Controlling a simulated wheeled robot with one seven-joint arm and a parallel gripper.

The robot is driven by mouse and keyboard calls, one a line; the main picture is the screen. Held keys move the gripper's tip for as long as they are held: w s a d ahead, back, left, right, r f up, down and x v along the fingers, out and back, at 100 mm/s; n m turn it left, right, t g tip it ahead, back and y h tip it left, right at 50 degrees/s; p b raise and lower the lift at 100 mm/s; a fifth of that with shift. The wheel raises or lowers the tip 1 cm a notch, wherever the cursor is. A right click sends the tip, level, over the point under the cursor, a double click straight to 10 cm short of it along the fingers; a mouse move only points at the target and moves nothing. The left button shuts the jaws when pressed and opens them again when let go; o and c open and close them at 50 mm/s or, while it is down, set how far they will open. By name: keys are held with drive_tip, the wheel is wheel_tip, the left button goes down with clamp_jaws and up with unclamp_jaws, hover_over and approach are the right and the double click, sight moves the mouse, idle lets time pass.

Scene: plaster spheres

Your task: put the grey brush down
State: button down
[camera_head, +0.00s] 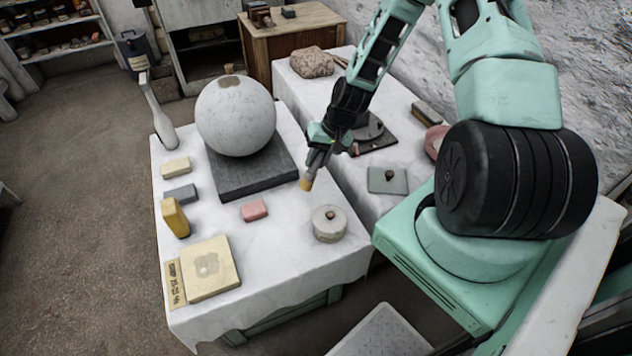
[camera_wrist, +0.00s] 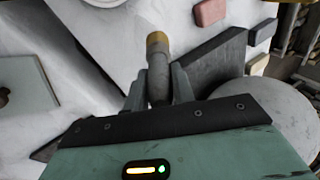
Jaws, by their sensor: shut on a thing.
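The grey brush (camera_head: 310,177) has a grey handle and a yellowish tip that points down. It also shows in the wrist view (camera_wrist: 158,65). My gripper (camera_head: 318,152) is shut on its handle and holds it over the white-covered table, right of the dark slab (camera_head: 240,186). In the wrist view the two fingers of my gripper (camera_wrist: 160,90) flank the handle. The tip seems to hang above the cloth; the exact gap is hard to tell.
A large plaster sphere (camera_head: 236,116) stands on the slab. A round lidded pot (camera_head: 329,223) and a pink block (camera_head: 254,210) stand near the brush. Yellow and grey blocks line the left side. Bare cloth (camera_head: 285,240) lies between the pink block and the pot.

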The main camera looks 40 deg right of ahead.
wheel_tip(320, 180, down, 6)
drive_tip(key=shift+f, duration=0.15)
drive_tip(key=shift+f, duration=0.1)
drive_tip(key=shift+f, duration=0.15)
drive_tip(key=c, duration=1.2)
unclamp_jaws()
drive_tip(key=shift+o, duration=0.2)
